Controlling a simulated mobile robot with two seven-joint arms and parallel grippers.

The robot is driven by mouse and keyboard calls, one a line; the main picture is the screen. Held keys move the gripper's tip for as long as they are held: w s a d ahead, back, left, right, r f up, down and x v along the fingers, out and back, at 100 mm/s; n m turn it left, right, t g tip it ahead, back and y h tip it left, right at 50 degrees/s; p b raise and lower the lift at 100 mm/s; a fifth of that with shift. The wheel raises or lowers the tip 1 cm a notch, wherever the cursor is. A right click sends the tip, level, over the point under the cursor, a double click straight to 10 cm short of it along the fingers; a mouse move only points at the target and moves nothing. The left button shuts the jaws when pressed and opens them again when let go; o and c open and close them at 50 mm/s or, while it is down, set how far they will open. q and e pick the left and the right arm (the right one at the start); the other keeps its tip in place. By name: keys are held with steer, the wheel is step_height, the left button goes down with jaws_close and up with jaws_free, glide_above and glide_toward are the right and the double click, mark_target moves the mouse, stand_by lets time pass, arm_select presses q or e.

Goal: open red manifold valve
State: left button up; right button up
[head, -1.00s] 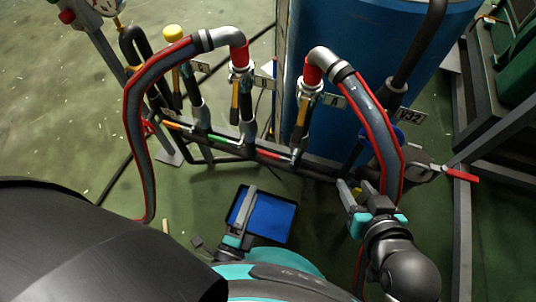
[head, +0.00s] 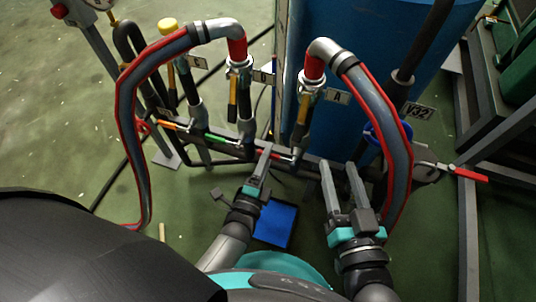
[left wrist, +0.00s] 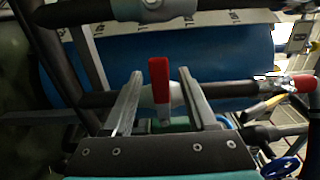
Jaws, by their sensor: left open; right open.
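The red manifold valve handle (head: 275,155) sits on the low dark manifold pipe in front of the blue drum in the head view, partly covered by my left gripper (head: 265,152). In the left wrist view the red handle (left wrist: 159,80) stands upright between the two fingers of my left gripper (left wrist: 159,95). The fingers are apart, with a visible gap on each side of the handle. My right gripper (head: 338,166) is open and empty, to the right of the left one and in front of the manifold's right end.
Green (head: 216,138) and orange (head: 170,126) handles lie further left on the manifold. Hoses with red stripes (head: 388,115) arch over both sides. A red lever (head: 470,174) sticks out at the right near the V32 tag (head: 418,111). A blue tray (head: 275,224) lies on the floor.

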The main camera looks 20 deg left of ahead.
arm_select(q)
steer(key=shift+w, duration=0.5)
jaws_close()
stand_by(1.3)
